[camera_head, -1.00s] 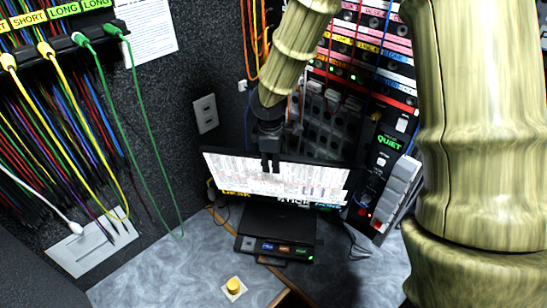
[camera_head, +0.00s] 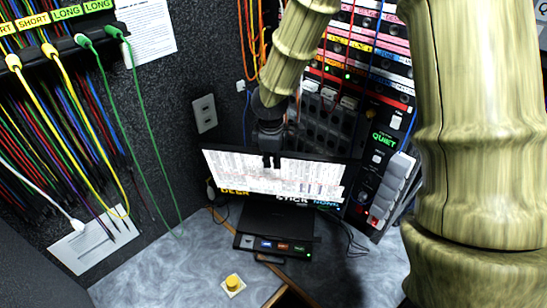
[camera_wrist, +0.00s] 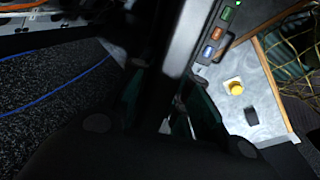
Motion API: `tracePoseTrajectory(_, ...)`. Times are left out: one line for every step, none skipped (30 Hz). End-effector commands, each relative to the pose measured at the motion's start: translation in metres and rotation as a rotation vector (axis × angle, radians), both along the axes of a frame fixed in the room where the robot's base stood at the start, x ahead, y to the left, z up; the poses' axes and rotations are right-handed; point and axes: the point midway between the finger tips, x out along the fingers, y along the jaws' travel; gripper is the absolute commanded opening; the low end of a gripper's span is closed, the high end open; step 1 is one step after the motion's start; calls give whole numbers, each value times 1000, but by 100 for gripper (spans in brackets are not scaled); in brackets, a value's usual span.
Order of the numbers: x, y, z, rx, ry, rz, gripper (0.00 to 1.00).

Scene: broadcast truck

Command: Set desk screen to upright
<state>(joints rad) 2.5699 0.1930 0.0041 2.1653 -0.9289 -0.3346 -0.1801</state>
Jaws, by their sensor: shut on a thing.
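The desk screen (camera_head: 285,180) is a wide dark-framed monitor with a bright page of rows and large words along its bottom. It stands on a dark base (camera_head: 275,220) on the desk, its face turned toward the head camera. I cannot tell its exact tilt. My gripper (camera_head: 271,162) reaches down from behind and is shut on the screen's top edge near the middle, its fingertips showing in front of the face.
A base panel with coloured buttons (camera_head: 275,247) sits in front of the screen. A yellow knob (camera_head: 233,283) is on the grey desk (camera_head: 170,270). Cables (camera_head: 90,120) hang at left. A rack (camera_head: 375,75) and grey switch unit (camera_head: 392,185) stand behind and right.

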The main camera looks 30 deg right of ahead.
Motion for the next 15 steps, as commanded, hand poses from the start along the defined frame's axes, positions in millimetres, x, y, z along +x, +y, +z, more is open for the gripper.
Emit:
tracePoseTrajectory(2,-3,3,-4,1,-2,0)
tracePoseTrajectory(4,-4,5,-4,1,-2,0)
tracePoseTrajectory(7,-7,7,-4,1,-1,0)
tracePoseTrajectory(10,-9,9,-5,0,-2,0)
tracePoseTrajectory(13,-11,10,-5,0,-3,0)
tracePoseTrajectory(17,-15,12,-5,0,-3,0)
tracePoseTrajectory(20,-17,12,-5,0,-3,0)
tracePoseTrajectory(23,-20,13,-6,-1,-3,0)
tracePoseTrajectory(27,-23,14,-6,-2,-3,0)
tracePoseTrajectory(30,-25,14,-6,-2,-4,0)
tracePoseTrajectory(32,-26,14,-6,-2,-4,0)
tracePoseTrajectory(35,-28,14,-7,-3,-2,0)
tracePoseTrajectory(36,-29,13,-7,-3,-2,0)
tracePoseTrajectory(37,-30,13,-7,-3,-2,0)
tracePoseTrajectory(38,-31,13,-7,-3,-2,0)
